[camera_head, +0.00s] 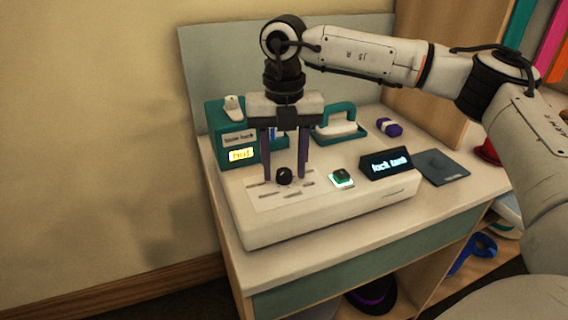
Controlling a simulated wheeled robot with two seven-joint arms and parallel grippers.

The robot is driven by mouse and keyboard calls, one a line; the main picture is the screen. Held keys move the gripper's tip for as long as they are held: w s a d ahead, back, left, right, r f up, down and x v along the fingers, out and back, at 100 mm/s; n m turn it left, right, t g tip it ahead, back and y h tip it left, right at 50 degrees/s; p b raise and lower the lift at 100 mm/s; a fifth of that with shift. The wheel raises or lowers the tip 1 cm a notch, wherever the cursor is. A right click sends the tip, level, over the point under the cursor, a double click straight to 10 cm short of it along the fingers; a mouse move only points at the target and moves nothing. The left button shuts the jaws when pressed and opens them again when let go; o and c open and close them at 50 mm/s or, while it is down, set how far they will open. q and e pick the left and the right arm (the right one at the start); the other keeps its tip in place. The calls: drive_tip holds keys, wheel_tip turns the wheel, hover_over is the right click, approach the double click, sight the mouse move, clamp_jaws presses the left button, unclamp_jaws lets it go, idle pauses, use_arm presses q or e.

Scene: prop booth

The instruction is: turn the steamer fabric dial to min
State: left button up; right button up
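The steamer is a white box (335,220) on a small table, with a black round dial (284,176) on its top panel. Small grey label marks surround the dial, too small to read. My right gripper (285,178) reaches down from above with its two purple fingers apart, one to each side of the dial. The dial shows between the fingertips, and I see no clear contact. The dial's pointer direction cannot be made out. My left gripper is not in view.
A teal unit with a lit yellow display (241,155) stands behind left. A green lit button (342,178) and a black display (386,163) sit right of the dial. A teal-handled iron (337,124), a purple item (389,127) and a dark pad (441,166) are nearby.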

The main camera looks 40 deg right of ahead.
drive_tip(key=c, duration=1)
